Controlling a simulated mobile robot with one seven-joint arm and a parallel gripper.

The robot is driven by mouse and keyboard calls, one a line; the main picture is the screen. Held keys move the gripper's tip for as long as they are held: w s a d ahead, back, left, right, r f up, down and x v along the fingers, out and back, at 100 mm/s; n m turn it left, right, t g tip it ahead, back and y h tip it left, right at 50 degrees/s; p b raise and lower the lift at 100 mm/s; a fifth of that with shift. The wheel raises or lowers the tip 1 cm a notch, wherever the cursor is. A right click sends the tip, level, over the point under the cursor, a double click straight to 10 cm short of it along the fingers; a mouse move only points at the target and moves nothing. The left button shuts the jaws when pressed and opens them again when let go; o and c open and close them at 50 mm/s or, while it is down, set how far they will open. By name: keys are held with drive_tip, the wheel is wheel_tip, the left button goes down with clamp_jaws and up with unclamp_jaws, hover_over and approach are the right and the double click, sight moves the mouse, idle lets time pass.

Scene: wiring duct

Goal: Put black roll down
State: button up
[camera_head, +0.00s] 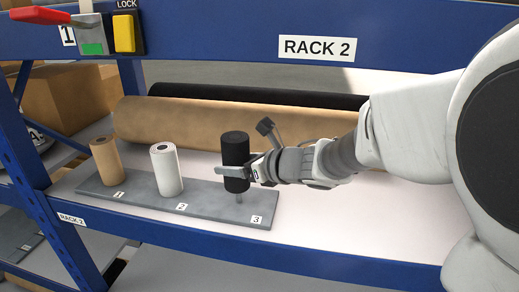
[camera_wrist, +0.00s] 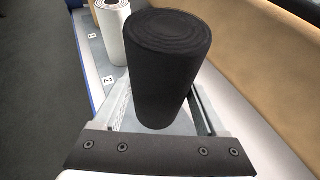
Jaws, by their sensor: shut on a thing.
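The black roll (camera_head: 235,150) is upright in my gripper (camera_head: 238,177), over position 3 of the grey plate (camera_head: 150,202). A short peg (camera_head: 239,198) shows below the roll, and the roll's lower end is above the plate. In the wrist view the black roll (camera_wrist: 165,65) stands between my two fingers (camera_wrist: 160,112), which are shut on it. Whether the peg enters the roll cannot be seen.
A brown roll (camera_head: 105,161) stands at position 1 and a white roll (camera_head: 166,170) at position 2. Long brown (camera_head: 230,124) and black (camera_head: 260,97) rolls lie behind. The blue shelf beam (camera_head: 300,259) runs along the front. The white shelf at right is clear.

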drive_tip(key=shift+f, duration=2.3)
drive_tip(key=shift+b, duration=0.3)
drive_tip(key=shift+f, duration=0.2)
drive_tip(key=o, duration=1.3)
drive_tip(key=shift+r, duration=0.15)
